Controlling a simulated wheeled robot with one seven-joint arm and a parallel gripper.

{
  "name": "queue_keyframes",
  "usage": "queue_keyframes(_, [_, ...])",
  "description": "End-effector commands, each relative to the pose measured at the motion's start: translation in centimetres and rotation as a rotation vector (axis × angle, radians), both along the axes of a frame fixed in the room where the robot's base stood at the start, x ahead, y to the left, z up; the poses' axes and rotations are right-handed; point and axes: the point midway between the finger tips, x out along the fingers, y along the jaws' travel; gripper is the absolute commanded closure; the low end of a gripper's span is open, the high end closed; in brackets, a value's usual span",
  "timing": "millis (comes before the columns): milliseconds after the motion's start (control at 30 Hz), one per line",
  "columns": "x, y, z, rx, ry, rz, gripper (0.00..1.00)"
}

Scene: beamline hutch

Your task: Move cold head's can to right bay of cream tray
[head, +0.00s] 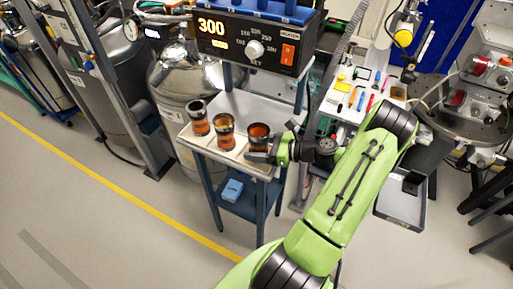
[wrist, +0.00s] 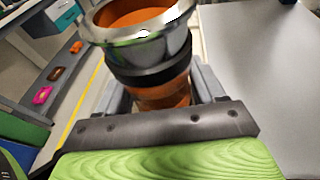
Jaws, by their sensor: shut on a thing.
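My gripper (head: 266,156) is shut on a can (head: 259,137) with an orange inside and dark rim. In the wrist view the same can (wrist: 145,45) stands upright between the gripper fingers (wrist: 160,92), showing a shiny steel flange, a black band and an amber body. The can is at the right end of the cream tray (head: 238,159); I cannot tell whether its base touches the tray. Two similar cans, a left one (head: 198,117) and a middle one (head: 224,131), stand in the tray to its left. The cold head cannot be told for sure.
The tray is on a blue-legged stand (head: 262,216) with a blue box (head: 232,190) on its lower shelf. A controller reading 300 (head: 250,42) hangs close above. A steel dewar (head: 180,75) stands behind left. A white bench with tools (head: 350,95) is to the right.

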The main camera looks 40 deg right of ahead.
Motion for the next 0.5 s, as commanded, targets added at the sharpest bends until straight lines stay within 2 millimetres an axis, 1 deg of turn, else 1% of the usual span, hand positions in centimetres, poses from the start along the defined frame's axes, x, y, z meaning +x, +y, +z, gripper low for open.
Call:
queue_keyframes(167, [0.02,0.01,-0.25,0.000,-0.001,0.000,0.71])
queue_keyframes(200, [0.01,0.00,-0.25,-0.001,0.000,0.000,0.27])
queue_keyframes(333, [0.01,-0.01,-0.23,0.000,0.000,0.000,0.07])
queue_keyframes(500, [0.01,0.00,-0.22,0.000,0.000,0.000,0.06])
